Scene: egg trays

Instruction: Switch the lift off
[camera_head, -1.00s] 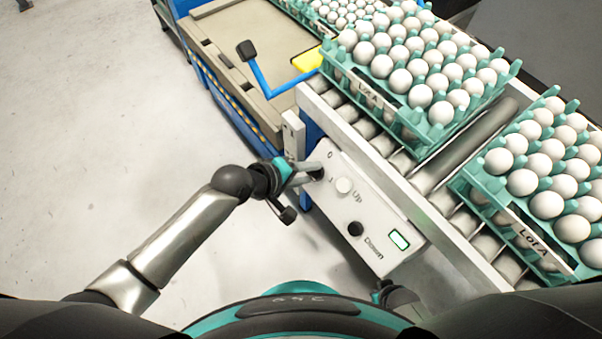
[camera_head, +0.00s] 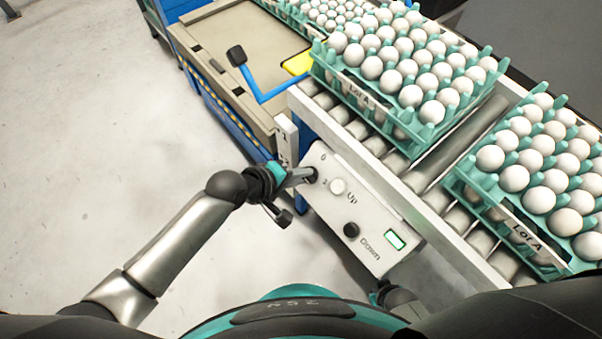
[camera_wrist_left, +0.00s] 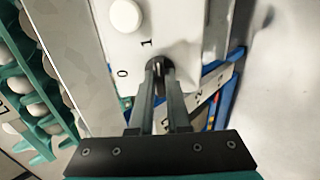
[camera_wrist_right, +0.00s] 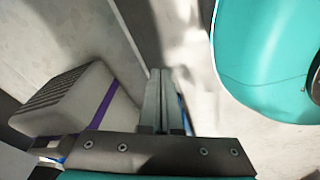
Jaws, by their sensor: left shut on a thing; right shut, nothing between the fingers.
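The lift's control box (camera_head: 325,215) is a white panel on the side of the roller conveyor. It carries a white Up button (camera_head: 338,187), a black Down button (camera_head: 351,230) and a green-lit display (camera_head: 396,240). My left gripper (camera_head: 308,175) is shut on a dark rotary switch at the box's upper end. In the left wrist view the switch (camera_wrist_left: 158,68) sits between the fingertips, beside the marks 0 and 1, and is mostly hidden by them. My right gripper (camera_wrist_right: 164,75) is shut and empty, low beside my body.
Teal egg trays (camera_head: 400,135) labelled Lot A stand on the conveyor rollers (camera_head: 437,200). The floor (camera_head: 90,120) at left is clear.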

